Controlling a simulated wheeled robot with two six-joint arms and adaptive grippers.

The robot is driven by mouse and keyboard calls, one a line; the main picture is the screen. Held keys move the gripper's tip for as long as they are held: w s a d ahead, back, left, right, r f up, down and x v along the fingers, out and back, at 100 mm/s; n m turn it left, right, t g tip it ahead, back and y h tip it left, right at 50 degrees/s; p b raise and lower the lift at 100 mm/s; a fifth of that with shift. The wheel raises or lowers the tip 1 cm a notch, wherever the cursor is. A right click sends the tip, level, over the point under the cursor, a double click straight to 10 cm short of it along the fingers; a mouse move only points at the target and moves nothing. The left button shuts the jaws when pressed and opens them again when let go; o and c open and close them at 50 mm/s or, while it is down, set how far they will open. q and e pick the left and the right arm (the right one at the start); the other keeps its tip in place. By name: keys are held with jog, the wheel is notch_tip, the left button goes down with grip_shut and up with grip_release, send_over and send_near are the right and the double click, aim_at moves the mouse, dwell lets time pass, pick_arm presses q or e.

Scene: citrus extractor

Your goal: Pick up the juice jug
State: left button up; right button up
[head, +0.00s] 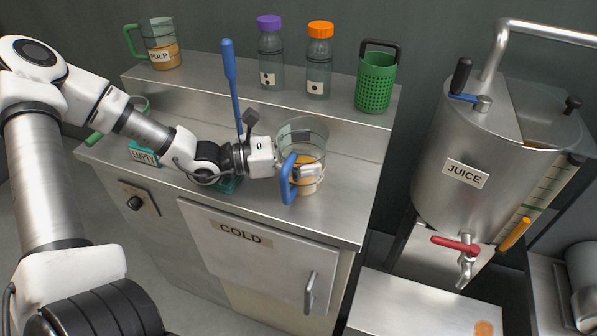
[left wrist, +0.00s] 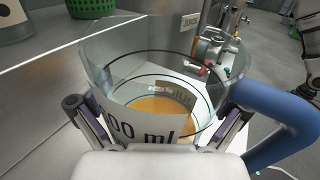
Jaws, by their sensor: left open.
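The juice jug (head: 303,132) is a clear glass jug with a blue handle (head: 289,178) and some orange liquid low inside. It stands upright on the steel counter near its front right part. My left gripper (head: 290,165) reaches it from the left. In the left wrist view the jug (left wrist: 140,128) fills the middle, with "00 ml" visible on its wall and the blue handle (left wrist: 275,110) at the right. The open fingers of my left gripper (left wrist: 160,122) lie on either side of the jug; whether they touch the glass is unclear. My right gripper is not in view.
A blue lever (head: 232,80) rises behind my left wrist. A raised shelf holds a "PULP" jug (head: 165,55), a purple-capped bottle (head: 270,55), an orange-capped bottle (head: 319,62) and a green basket (head: 376,84). A steel juice tank (head: 450,150) with a red-handled tap stands at right.

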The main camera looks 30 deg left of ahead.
pick_arm(q)
jog(key=shift+c, duration=0.4)
jog(key=c, duration=1.1)
jog(key=shift+r, duration=0.15)
jog(key=shift+r, duration=0.25)
notch_tip(320, 180, up, 3)
jog(key=shift+r+p, duration=0.1)
jog(key=shift+p, duration=0.6)
jog(key=s+a+p, duration=0.1)
jog(key=s+p, duration=0.4)
jog(key=p, duration=0.2)
jog(key=s+a+r+p, duration=0.1)
jog(key=s+a+p, duration=0.1)
jog(key=s+p, duration=0.3)
jog(key=s+a+p, duration=0.1)
jog(key=s+p, duration=0.4)
jog(key=p, duration=0.4)
jog(key=shift+a+r, duration=0.25)
jog(key=shift+a, duration=0.15)
